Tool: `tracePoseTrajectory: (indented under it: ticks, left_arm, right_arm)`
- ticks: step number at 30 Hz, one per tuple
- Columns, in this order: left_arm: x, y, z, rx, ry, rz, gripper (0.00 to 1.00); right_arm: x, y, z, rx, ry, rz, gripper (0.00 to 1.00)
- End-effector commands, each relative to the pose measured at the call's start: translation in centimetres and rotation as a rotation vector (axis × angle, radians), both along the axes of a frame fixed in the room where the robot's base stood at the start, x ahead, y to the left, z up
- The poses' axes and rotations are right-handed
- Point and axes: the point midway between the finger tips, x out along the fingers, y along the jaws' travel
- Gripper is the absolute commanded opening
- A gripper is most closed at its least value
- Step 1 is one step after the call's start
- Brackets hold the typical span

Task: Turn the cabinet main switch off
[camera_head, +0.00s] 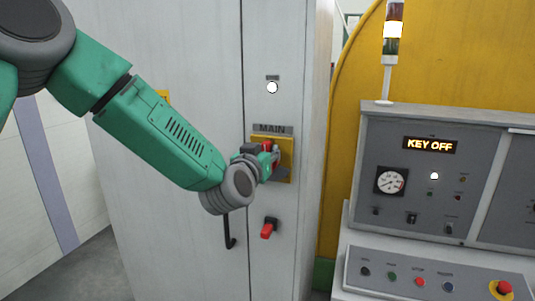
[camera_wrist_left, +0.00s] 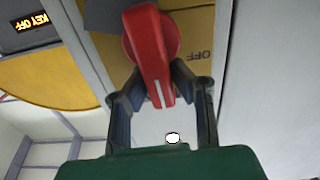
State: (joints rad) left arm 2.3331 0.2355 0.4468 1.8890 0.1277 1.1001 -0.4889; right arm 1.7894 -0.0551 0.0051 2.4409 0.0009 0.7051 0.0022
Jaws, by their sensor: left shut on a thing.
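The cabinet main switch has a red handle and a yellow plate (camera_head: 287,150) under the MAIN label on the grey cabinet door. My left gripper (camera_head: 268,160) is at the switch and hides much of it in the head view. In the left wrist view the red handle (camera_wrist_left: 151,60) has a white line and lies between the two fingers of my left gripper (camera_wrist_left: 158,88), which is shut on its end. The OFF mark (camera_wrist_left: 195,55) on the plate is beside the handle, upside down in that view. My right gripper is not in view.
A white lamp (camera_head: 272,87) is above. A control console (camera_head: 415,180) showing KEY OFF stands at right.

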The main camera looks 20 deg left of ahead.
Motion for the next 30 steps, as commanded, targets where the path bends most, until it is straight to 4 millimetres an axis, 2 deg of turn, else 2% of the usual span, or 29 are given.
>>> tracePoseTrajectory:
  ticks: [8, 30]
  left_arm:
    - [0.0, 0.7, -0.5, -0.189, 0.008, -0.001, 0.00]
    - [0.0, 2.8, -2.2, -0.890, 0.035, 0.004, 0.00]
  right_arm:
    - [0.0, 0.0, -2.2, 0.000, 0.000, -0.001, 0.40]
    - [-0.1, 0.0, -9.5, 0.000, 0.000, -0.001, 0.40]
